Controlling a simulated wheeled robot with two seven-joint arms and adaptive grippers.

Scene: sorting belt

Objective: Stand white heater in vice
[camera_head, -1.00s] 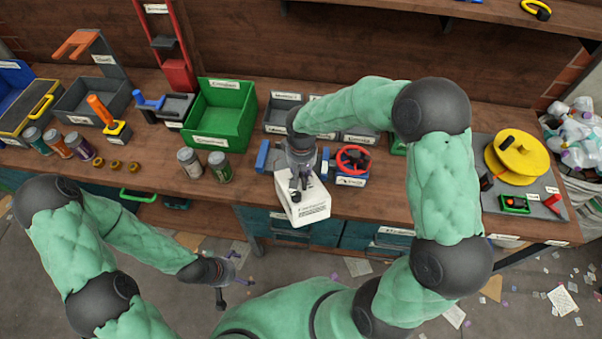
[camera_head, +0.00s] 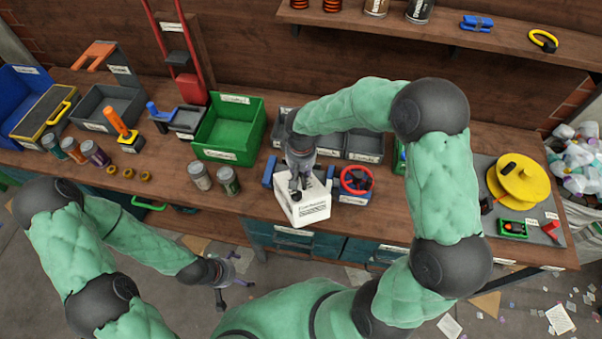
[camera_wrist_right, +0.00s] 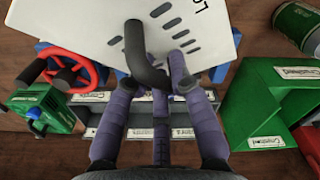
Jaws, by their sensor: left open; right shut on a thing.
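The white heater (camera_head: 303,207) is a white box with a printed label, at the front edge of the bench in the head view. My right gripper (camera_head: 299,183) is shut on its dark handle from above; the white face with slots and the curved handle (camera_wrist_right: 140,50) fill the top of the right wrist view. The vice, with blue jaws (camera_head: 270,171) and a red wheel (camera_head: 356,179), is directly behind and beside the heater, partly hidden by my right arm. Whether the heater touches the vice cannot be told. My left gripper (camera_head: 229,279) is open and empty, low in front of the bench.
A green bin (camera_head: 228,128) and two cans (camera_head: 228,181) stand left of the vice. Grey bins (camera_head: 363,146) are behind it. A yellow reel (camera_head: 520,180) sits on a grey mat at the right.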

